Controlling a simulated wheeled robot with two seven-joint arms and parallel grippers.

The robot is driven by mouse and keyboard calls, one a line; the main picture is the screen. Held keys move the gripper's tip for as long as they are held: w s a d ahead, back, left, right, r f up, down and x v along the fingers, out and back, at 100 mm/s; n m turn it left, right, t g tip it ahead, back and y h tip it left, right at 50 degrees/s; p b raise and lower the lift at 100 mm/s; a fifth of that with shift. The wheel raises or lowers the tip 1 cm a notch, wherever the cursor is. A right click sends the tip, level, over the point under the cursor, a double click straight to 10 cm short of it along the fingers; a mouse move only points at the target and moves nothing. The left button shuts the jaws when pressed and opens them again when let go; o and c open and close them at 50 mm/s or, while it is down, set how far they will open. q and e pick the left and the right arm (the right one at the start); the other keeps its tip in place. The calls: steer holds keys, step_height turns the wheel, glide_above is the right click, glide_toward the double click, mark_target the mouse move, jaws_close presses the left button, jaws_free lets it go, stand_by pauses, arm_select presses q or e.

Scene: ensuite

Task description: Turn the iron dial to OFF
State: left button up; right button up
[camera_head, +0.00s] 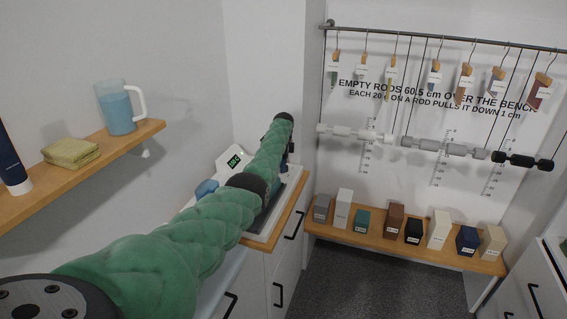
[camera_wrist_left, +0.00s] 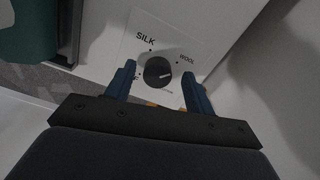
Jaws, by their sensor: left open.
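The iron dial (camera_wrist_left: 158,72) is a dark round knob on a white panel (camera_wrist_left: 190,28) in the left wrist view. A small pale mark on it points roughly right. SILK is printed above left of it and WOOL to its upper right. Lettering at the left is partly hidden by a finger, and small lettering below is unreadable. My left gripper (camera_wrist_left: 157,83) is open, its blue fingers on either side of the dial; I cannot tell whether they touch it. In the head view my green left arm reaches over the counter and hides the dial. My right gripper is out of view.
A wooden shelf (camera_head: 120,146) at left holds a blue-filled jug (camera_head: 116,108), a folded cloth (camera_head: 70,152) and a dark tube (camera_head: 10,160). A lit display (camera_head: 235,160) stands behind my arm. A bench (camera_head: 400,250) with several blocks sits under hanging rods at right.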

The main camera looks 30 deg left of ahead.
arm_select(q)
steer(key=shift+s+d, duration=0.15)
steer(key=shift+f, duration=0.15)
steer(key=c, duration=1)
